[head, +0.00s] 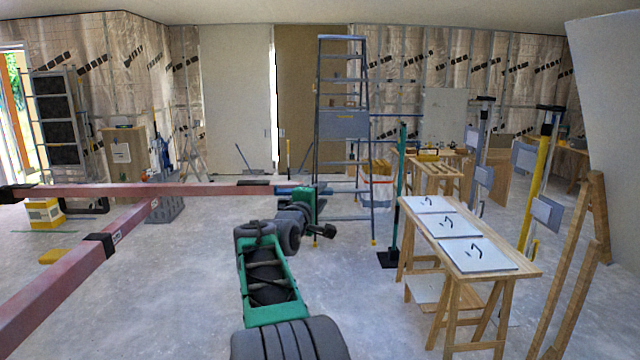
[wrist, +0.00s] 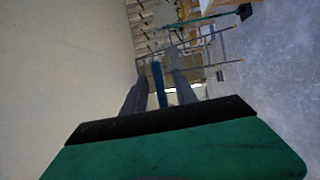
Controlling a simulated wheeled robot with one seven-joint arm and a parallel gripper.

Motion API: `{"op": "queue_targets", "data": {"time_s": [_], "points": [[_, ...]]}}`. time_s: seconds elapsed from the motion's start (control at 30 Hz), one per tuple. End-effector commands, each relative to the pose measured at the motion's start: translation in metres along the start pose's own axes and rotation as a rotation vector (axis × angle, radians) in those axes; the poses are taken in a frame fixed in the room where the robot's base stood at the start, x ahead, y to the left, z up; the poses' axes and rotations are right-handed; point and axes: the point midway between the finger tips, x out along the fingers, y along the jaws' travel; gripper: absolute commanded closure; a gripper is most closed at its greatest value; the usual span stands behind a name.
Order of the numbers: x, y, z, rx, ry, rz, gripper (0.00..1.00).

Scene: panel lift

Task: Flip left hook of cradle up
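The cradle shows as dusty red beams (head: 150,190) at the left of the head view, with black collars on them. A blue piece (head: 287,189) is at the right end of the far beam. I cannot tell for sure whether it is the left hook. My gripper (head: 306,192) is beside that end; its fingers are too small to make out there. In the wrist view, my gripper (wrist: 160,90) has two grey fingers apart, with a narrow blue bar (wrist: 159,82) showing between them. Slim gaps show on both sides of the bar. I cannot tell its depth.
A grey stepladder (head: 343,125) stands behind the beam end. A wooden trestle table (head: 520,268) with white panels stands at the right. A yellow box (head: 44,213) is on the floor at the left. Concrete floor is clear between my arm and the table.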

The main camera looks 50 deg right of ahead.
Motion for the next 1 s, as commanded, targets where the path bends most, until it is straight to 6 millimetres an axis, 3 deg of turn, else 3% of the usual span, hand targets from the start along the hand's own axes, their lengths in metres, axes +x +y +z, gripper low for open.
{"op": "queue_targets", "data": {"time_s": [0.1, 0.23, 0.57, 1.0], "points": [[0.026, 0.004, 0.002, 0.0, -0.004, -0.002, 0.65], [0.046, 0.003, 0.0, 0.002, -0.001, -0.003, 0.65], [0.054, 0.001, -0.003, 0.004, 0.006, -0.001, 0.65], [0.054, 0.001, -0.004, 0.005, 0.006, -0.002, 1.0]]}}
